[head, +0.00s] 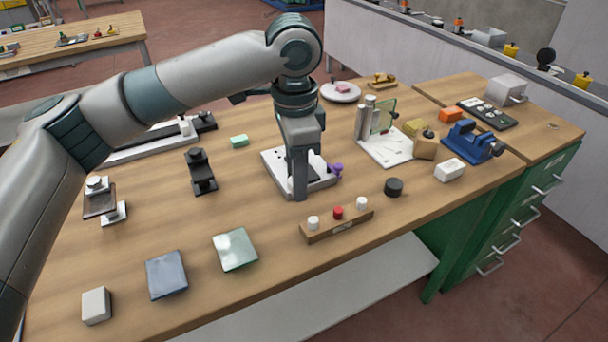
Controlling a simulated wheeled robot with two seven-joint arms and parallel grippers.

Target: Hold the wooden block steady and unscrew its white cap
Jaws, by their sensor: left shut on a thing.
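A long wooden block (322,230) lies near the table's front edge. On its top stand a white cap (313,222) at the left end, a red cap (338,212) in the middle and another white cap (361,203) at the right end. My left gripper (299,192) points down just behind the block, at a white base plate (322,184) with a purple knob (336,169) beside it. It is apart from the block and its caps. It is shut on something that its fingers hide. My right gripper is not in view.
A black round piece (393,187) and a white block (449,170) lie right of the wooden block. A glass square (235,249) and a blue-grey square (166,274) lie left. A blue vise (470,143) stands at the right. Bare tabletop lies around the block.

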